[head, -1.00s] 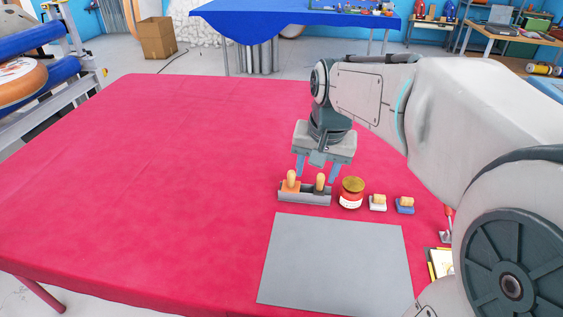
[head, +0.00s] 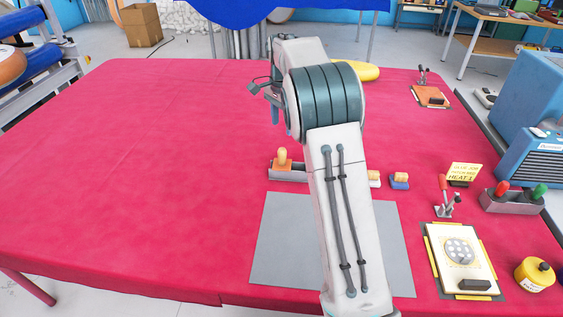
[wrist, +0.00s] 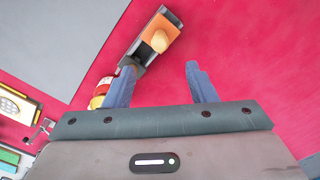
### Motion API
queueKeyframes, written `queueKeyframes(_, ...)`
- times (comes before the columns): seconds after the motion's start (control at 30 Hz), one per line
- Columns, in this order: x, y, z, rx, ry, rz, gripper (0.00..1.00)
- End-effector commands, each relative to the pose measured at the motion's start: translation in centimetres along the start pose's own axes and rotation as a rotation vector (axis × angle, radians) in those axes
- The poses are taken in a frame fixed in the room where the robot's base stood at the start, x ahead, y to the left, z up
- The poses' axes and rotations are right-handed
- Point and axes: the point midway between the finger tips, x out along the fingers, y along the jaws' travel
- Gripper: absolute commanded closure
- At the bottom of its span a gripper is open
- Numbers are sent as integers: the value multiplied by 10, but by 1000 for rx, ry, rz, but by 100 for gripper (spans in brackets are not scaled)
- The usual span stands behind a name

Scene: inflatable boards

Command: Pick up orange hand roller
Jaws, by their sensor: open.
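The orange hand roller (head: 283,160), with a pale wooden handle, stands in the left end of a grey holder (head: 288,175) on the red table. It also shows in the wrist view (wrist: 161,38), near the top, with its handle pointing towards the camera. My gripper (wrist: 160,72) is open and empty, with two blue fingers. In the wrist view its left finger overlaps the near end of the holder, and the roller appears beyond the fingertips. In the head view my arm hides the holder's right end and most of my gripper.
A grey mat (head: 275,240) lies in front of the holder. Small stamp-like blocks (head: 399,180) are to the right, with a clipboard (head: 460,255) and tool rack (head: 513,198) farther right. The table's left side is clear.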

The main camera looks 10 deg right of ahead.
Motion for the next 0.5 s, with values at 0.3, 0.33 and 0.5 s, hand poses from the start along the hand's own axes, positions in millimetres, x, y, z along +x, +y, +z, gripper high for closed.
queueKeyframes(0.3,60,1,0,-1,-2,3,49)
queueKeyframes(0.33,65,1,0,-1,-2,3,49)
queueKeyframes(0.5,77,0,0,-1,-1,1,49)
